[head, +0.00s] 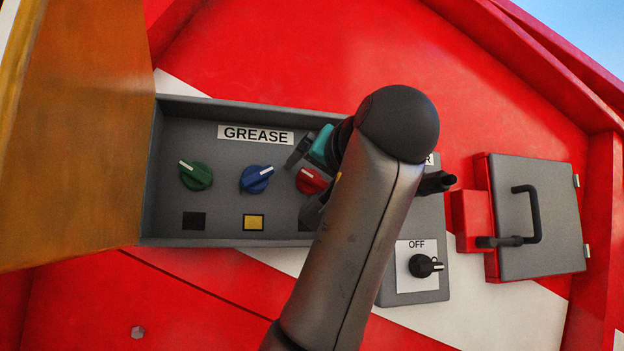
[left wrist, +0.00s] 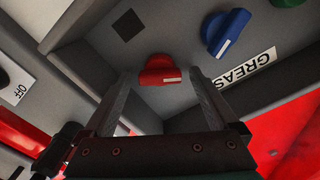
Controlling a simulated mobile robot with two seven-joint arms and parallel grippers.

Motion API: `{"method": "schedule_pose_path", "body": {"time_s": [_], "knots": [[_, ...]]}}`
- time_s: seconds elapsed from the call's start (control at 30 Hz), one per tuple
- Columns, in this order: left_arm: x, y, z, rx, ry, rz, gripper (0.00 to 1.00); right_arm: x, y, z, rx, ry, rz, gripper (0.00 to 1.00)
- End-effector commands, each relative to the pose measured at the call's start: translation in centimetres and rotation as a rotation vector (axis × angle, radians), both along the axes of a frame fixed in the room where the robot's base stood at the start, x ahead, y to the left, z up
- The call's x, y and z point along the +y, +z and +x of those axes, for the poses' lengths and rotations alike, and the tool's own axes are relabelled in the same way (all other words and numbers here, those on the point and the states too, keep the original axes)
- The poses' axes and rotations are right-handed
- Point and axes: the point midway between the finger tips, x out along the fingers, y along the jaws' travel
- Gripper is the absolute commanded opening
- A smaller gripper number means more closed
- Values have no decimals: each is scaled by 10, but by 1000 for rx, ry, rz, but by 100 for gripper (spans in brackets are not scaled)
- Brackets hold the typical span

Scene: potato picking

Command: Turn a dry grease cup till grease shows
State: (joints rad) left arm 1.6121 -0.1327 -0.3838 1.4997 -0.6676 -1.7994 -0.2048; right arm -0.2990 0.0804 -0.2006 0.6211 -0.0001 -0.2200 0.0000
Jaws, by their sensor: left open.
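An open grey box labelled GREASE (head: 255,134) holds a green knob (head: 195,176), a blue knob (head: 256,179) and a red knob (head: 311,181). The window under the green knob (head: 194,221) is dark. The window under the blue knob (head: 253,222) is yellow. The window by the red knob is mostly hidden in the head view; in the left wrist view this window (left wrist: 128,25) is dark. My left gripper (head: 299,190) is open, its fingers on either side of the red knob, which shows between them in the left wrist view (left wrist: 160,70). Contact cannot be told.
An orange-brown panel (head: 80,130) stands at the box's left edge. Right of my arm is a grey panel with a black knob (head: 424,266) marked OFF. A grey case with a black handle (head: 537,215) is farther right. The box walls rise close around the knobs.

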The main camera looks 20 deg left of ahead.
Motion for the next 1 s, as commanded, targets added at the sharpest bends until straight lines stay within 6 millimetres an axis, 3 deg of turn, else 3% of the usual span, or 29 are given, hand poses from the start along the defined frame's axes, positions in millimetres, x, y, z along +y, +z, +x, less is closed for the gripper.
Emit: {"method": "schedule_pose_path", "body": {"time_s": [0.27,1.0], "knots": [[0,0,0,0,0,0,91,0,0,-1,1,0,0,50],[0,0,0,1,0,0,8,-1,0,-2,3,-1,-1,50]]}}
